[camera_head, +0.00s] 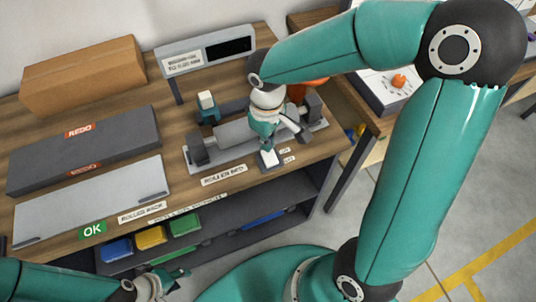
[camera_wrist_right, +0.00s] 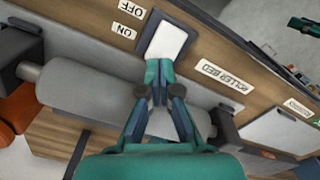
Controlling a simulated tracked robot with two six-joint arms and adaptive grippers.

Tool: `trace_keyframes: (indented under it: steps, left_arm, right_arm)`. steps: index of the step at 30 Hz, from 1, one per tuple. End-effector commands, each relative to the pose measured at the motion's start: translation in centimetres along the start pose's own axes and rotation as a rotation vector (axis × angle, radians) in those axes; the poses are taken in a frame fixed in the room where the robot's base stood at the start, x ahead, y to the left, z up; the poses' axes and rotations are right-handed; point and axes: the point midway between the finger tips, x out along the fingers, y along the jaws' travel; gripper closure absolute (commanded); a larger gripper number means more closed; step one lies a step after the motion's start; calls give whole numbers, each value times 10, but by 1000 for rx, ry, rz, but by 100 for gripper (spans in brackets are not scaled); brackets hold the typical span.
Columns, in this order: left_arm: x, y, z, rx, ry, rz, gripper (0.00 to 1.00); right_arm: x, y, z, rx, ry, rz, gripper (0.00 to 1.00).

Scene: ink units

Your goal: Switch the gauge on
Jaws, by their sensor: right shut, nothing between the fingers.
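The gauge is a grey roller bed (camera_head: 240,130) with a long roller (camera_wrist_right: 90,92); a grey panel behind it has a dark display (camera_head: 228,46). A pale rocker switch (camera_wrist_right: 168,38) in a dark frame sits at the bench's front edge, beside the OFF label (camera_wrist_right: 132,9) and ON label (camera_wrist_right: 124,31). My right gripper (camera_wrist_right: 158,68) is shut and empty, its fingertips at the switch's edge; I cannot tell if they touch. It also shows over the switch in the head view (camera_head: 268,148). My left gripper (camera_head: 168,283) is low at the left, its jaws unclear.
A grey REDO box (camera_head: 85,145), a pale rolled-rack tray (camera_head: 95,200) and a cardboard box (camera_head: 85,75) stand left on the bench. A small teal holder with a white block (camera_head: 207,105) is behind the roller. Coloured bins (camera_head: 150,237) sit on the shelf below.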

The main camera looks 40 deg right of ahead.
Motion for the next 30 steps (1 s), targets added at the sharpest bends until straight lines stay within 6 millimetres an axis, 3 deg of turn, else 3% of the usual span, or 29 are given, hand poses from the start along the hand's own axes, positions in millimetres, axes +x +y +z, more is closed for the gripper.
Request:
trace_keyframes:
  steps: [30]
  left_arm:
    - [14, -5, 0, 0, 0, 0, 60]
  right_arm:
    - [16, 0, 0, -1, 0, 0, 100]
